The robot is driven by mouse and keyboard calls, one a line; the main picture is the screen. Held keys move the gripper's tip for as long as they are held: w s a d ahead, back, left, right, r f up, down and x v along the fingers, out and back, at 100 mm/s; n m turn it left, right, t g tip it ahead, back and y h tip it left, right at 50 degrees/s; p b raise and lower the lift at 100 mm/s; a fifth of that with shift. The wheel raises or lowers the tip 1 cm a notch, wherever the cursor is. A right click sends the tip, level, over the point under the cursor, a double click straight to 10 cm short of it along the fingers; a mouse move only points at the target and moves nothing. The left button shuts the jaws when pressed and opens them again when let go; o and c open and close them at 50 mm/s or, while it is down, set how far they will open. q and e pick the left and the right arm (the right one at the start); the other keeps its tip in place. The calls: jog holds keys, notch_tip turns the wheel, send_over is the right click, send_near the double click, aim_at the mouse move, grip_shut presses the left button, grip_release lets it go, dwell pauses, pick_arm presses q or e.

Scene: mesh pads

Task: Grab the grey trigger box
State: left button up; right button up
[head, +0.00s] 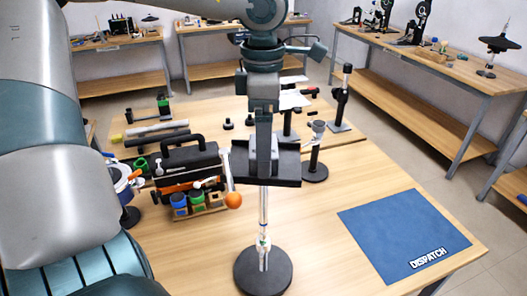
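My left gripper (264,150) hangs down in the middle of the head view, its fingers seen edge-on in front of a black tray-like piece (290,180). A grey block shape shows close around the fingertips; I cannot tell whether it is the grey trigger box or part of the gripper. Whether the fingers are open or shut on it is hidden by the angle. Below the black piece, a thin metal rod (263,210) rises from a round black base (262,273) on the table. My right gripper is not in view.
A blue dispatch mat (385,225) lies bare on the wooden table (330,270) at right. Left of the gripper are a black handled toolbox (185,160), colored jars in a wooden rack and an orange ball (233,201). A stand (315,165) is close at right.

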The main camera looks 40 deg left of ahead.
pick_arm(q)
jog(key=shift+c, duration=0.3)
jog(key=c, duration=1.3)
jog(key=shift+o, duration=0.2)
jog(key=shift+w+r, duration=0.1)
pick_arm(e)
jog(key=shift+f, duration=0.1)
